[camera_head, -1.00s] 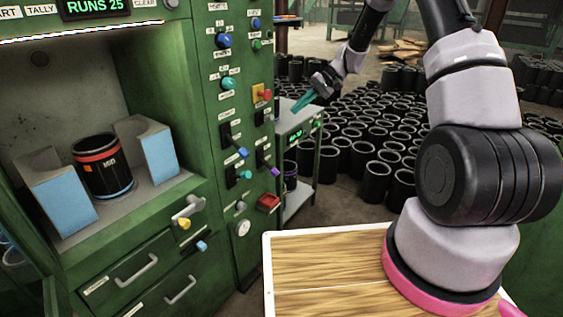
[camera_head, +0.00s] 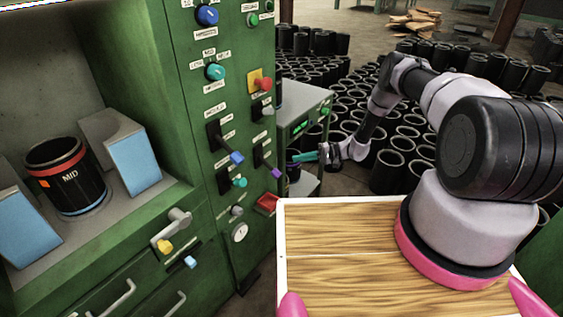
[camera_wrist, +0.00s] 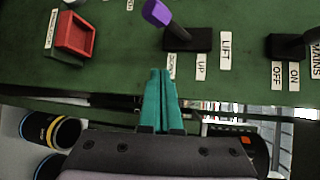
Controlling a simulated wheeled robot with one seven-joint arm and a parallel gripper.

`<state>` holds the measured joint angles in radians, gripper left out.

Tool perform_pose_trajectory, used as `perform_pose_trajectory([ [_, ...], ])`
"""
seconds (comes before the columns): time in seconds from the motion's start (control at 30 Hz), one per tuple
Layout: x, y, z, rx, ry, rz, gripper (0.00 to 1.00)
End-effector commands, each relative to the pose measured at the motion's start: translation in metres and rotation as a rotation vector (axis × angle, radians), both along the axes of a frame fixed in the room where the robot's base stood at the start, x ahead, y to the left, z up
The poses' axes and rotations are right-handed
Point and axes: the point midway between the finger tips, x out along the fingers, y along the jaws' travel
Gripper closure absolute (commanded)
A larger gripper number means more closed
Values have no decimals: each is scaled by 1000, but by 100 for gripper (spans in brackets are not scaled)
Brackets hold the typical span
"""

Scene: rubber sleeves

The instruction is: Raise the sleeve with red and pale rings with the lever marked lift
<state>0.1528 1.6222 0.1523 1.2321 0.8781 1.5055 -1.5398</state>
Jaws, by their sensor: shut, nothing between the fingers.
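The lever marked LIFT, with a purple handle (camera_wrist: 157,13) and UP beside it, is on the green panel in the wrist view. In the head view its purple handle (camera_head: 276,172) is low on the panel's right side. My gripper (camera_head: 297,157) has teal fingers, shut and empty, to the right of the lever. In the wrist view the fingertips (camera_wrist: 160,72) are just below the lever's base, apart from the handle. A black sleeve (camera_head: 66,175) marked MID, with a red ring and a blue lower ring, stands in the cabinet bay. I cannot make out a pale ring.
A red box (camera_wrist: 75,37) and the MAINS switch (camera_wrist: 290,46) flank the lever. A green side stand (camera_head: 300,128) is behind my gripper. Many black sleeves (camera_head: 390,165) cover the floor. A wooden tabletop (camera_head: 340,225) is in front.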

Motion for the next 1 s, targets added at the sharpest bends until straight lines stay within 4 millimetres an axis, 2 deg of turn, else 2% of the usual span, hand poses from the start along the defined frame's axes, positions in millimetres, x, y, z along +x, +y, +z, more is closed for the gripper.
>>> perform_pose_trajectory([
  [0.13, -3, 1, -10, 12, -2, -12, 100],
  [0.43, -3, 1, -10, 12, -2, -12, 100],
  [0.57, -4, 7, -12, 13, -1, -10, 100],
  [0.67, -4, 19, -14, 12, -1, -9, 100],
  [1.0, -3, 85, -28, 12, -1, -8, 100],
])
